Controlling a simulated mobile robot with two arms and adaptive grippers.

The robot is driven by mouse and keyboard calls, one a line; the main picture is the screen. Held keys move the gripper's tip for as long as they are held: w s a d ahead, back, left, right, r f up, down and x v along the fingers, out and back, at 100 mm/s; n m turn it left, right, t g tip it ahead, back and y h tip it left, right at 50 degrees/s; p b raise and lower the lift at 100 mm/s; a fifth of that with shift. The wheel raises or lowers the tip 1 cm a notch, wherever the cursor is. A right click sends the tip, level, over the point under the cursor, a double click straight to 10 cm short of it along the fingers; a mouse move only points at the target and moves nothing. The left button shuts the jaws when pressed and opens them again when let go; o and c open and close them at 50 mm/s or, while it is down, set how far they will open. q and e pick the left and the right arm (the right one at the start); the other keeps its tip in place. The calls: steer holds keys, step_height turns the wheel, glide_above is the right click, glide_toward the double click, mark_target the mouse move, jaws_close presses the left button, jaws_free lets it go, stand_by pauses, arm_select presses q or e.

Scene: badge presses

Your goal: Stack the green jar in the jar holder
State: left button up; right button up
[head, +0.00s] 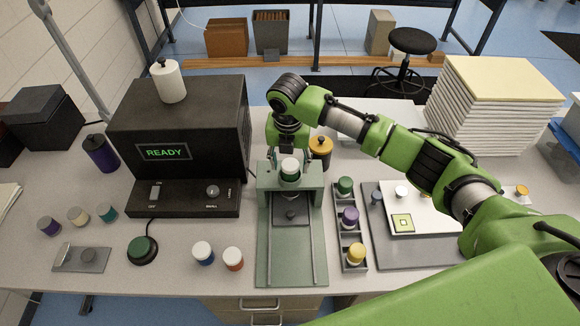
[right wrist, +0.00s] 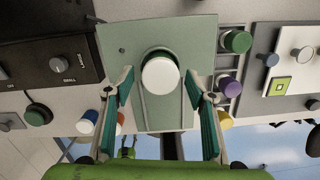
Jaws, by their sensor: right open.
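A green jar with a white lid (head: 290,168) stands on top of the green press frame (head: 315,180). Its white lid (right wrist: 160,76) fills the middle of the right wrist view. My right gripper (head: 289,156) is open, above the jar and pointing down. In the right wrist view its fingers are apart on either side of the lid. The dark jar holder (head: 365,268), right of the press, carries green (head: 345,185), purple (head: 350,215) and yellow (head: 356,252) pieces in a row.
A black machine reading READY (head: 175,115) stands left of the press. Blue (head: 203,252) and orange (head: 232,258) white-lidded jars stand at the front. A black-lidded yellow jar (head: 320,150) is close behind the press. A grey board (head: 385,245) lies right of the holder.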

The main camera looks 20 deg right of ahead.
mark_target(289, 169)
step_height(289, 169, up, 10)
steer(key=s+b, duration=0.1)
steer(key=shift+a+r+b, duration=0.2)
steer(key=shift+a+b, duration=0.1)
steer(key=shift+b, duration=0.05)
steer(key=shift+s, duration=0.1)
